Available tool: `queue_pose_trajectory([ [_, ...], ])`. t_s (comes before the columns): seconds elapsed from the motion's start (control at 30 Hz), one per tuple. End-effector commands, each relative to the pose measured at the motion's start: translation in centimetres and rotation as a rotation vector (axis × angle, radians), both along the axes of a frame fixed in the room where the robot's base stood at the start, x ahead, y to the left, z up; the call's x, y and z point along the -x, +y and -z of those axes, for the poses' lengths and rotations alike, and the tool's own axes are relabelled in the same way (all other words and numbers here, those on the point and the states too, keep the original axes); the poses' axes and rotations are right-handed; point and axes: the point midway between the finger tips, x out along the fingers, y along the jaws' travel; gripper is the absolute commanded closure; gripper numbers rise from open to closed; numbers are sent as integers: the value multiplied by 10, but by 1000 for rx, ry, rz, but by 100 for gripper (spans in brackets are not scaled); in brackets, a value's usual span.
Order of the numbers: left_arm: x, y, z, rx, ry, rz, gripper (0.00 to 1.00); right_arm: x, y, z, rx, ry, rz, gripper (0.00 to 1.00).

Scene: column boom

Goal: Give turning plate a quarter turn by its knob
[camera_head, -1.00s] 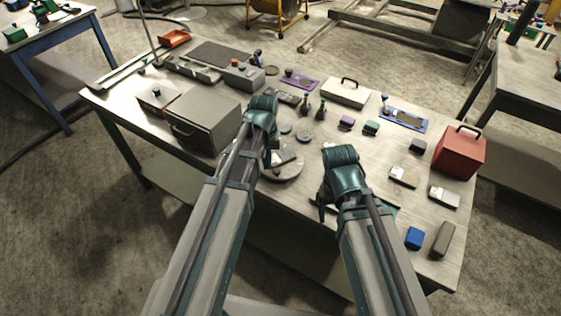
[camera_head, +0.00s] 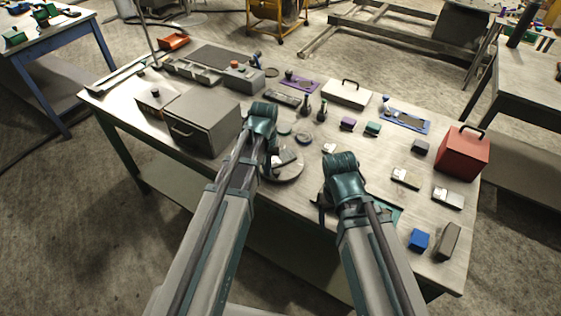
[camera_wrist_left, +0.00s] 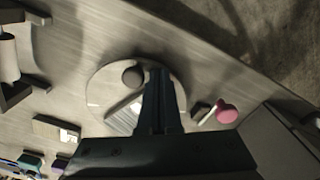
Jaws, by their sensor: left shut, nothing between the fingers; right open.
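The turning plate (camera_head: 292,172) is a round grey disc lying on the workbench, partly hidden behind my left arm in the head view. In the left wrist view the plate (camera_wrist_left: 103,100) carries a round dark grey knob (camera_wrist_left: 132,76) near its rim and a pale bar. My left gripper (camera_wrist_left: 157,71) is shut and empty. Its fingertips appear over the plate beside the knob, with a small gap in the picture; their height is unclear. My right gripper (camera_head: 321,204) is open, near the bench's front edge, right of the plate.
A grey box with a handle (camera_head: 202,122) stands left of the plate. A pink-topped knob (camera_wrist_left: 227,113) shows beside the plate in the wrist view. Small dark discs and dark upright pieces (camera_head: 307,107) stand behind it. Several small blocks and a red box (camera_head: 461,153) lie to the right.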

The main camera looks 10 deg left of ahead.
Motion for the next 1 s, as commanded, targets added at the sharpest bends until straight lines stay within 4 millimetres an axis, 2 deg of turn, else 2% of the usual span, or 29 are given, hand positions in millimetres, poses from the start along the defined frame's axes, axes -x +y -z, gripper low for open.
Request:
queue_pose_trajectory([
  [0.47,9,-9,4,3,10,5,100,0,0,4,0,0,0,23],
  [1.0,9,-16,4,5,8,9,100,0,0,4,0,0,0,23],
])
